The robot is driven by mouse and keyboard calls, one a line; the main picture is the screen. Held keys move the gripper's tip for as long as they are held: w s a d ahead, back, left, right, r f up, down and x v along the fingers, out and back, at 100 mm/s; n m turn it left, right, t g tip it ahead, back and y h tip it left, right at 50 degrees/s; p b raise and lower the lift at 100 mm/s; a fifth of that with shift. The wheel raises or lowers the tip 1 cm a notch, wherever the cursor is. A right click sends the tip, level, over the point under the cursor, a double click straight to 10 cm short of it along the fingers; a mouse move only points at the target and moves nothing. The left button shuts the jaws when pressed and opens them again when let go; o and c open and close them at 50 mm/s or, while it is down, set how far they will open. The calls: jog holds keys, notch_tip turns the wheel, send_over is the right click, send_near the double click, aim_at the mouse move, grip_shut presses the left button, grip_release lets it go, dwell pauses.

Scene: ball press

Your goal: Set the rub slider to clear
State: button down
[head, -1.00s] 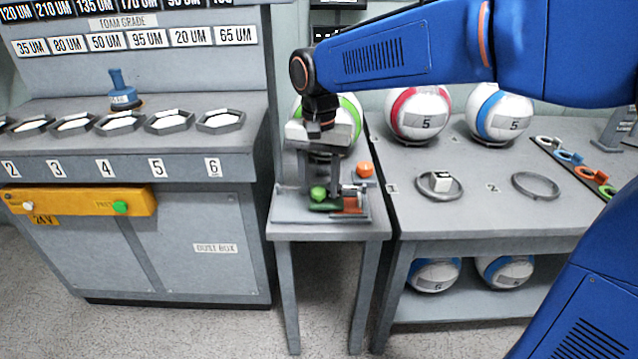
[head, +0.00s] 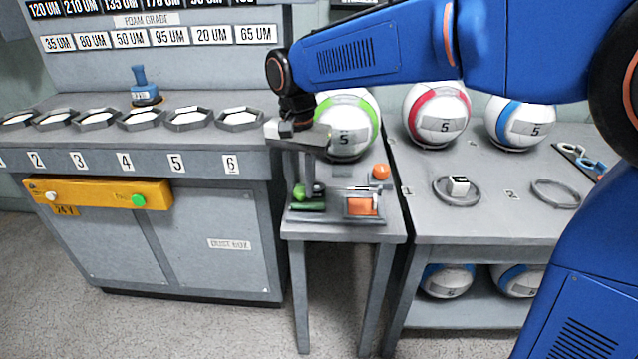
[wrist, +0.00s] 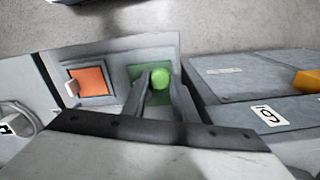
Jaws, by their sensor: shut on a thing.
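The slider's green knob (head: 298,192) is at the left end of a grey panel (head: 335,218) on the small table. My gripper (head: 310,188) reaches down to it from above and is shut on it. In the wrist view the green knob (wrist: 162,77) shows at the fingers (wrist: 158,92), over a green patch (wrist: 136,73). The panel's orange patch (head: 361,207) lies apart from the knob, to its right in the head view. In the wrist view the orange patch (wrist: 92,82) is to the left of the knob. My fingers hide part of the green patch. I cannot read any label on the panel.
An orange button (head: 381,171) stands behind the panel. A green-striped ball (head: 347,125) sits close behind my gripper. The grey foam cabinet (head: 190,240) is at left. A ball bench (head: 480,225) with rings and balls is at right.

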jog(key=shift+a, duration=0.25)
jog(key=c, duration=1.4)
grip_release()
jog(key=shift+a, duration=0.1)
jog(key=shift+c, duration=0.2)
